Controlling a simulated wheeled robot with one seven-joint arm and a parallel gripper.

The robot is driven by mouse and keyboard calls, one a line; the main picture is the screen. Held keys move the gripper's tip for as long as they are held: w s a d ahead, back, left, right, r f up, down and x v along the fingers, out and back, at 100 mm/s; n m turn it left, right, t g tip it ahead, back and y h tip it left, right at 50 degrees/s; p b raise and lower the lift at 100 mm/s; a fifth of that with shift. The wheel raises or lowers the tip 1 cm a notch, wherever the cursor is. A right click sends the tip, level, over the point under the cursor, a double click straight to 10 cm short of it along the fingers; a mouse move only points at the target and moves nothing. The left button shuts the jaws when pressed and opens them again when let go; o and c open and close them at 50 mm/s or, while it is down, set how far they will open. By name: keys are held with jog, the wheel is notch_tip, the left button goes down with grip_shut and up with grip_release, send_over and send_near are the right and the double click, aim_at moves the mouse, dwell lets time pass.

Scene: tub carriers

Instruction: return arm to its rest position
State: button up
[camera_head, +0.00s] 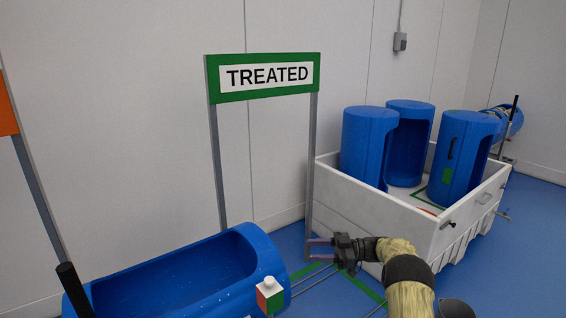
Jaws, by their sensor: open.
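My arm reaches in from the bottom right, and my gripper (320,249) points left at its end. The gripper is open, with nothing seen between its fingers. It is between a blue tub lying on its side (262,258) at the lower left and a white bin (345,215) on the right. It appears near the foot of the right post of the TREATED sign (265,77). The base of my arm is out of the frame.
Several blue cylinders with cut-out sides, one of them here (368,145), stand upright in the white bin. Another blue tub (507,122) lies at the far right. Blue floor (537,225) is clear at right.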

jog(key=w+r+m+t+h, duration=0.5)
jog(key=r+m+t+h, duration=0.6)
jog(key=t, duration=0.2)
jog(key=s+d+f+m+g+h, duration=0.1)
jog(key=s+f+m+g+h, duration=0.15)
jog(key=s, duration=1.05)
jog(key=s+d+f+m+g+h, duration=0.1)
jog(key=s+f+m+g+h, duration=0.2)
jog(key=s, duration=1)
jog(key=s+d+f+m+g+h, duration=0.15)
jog(key=s+f+g, duration=0.3)
jog(key=s, duration=0.85)
notch_tip(320, 180, up, 25)
jog(key=p, duration=2.4)
jog(key=shift+s+a+f+m+g, duration=0.15)
jog(key=shift+s+f+m+g, duration=0.05)
jog(key=shift+s+m+g, duration=0.25)
jog(key=shift+f, duration=0.1)
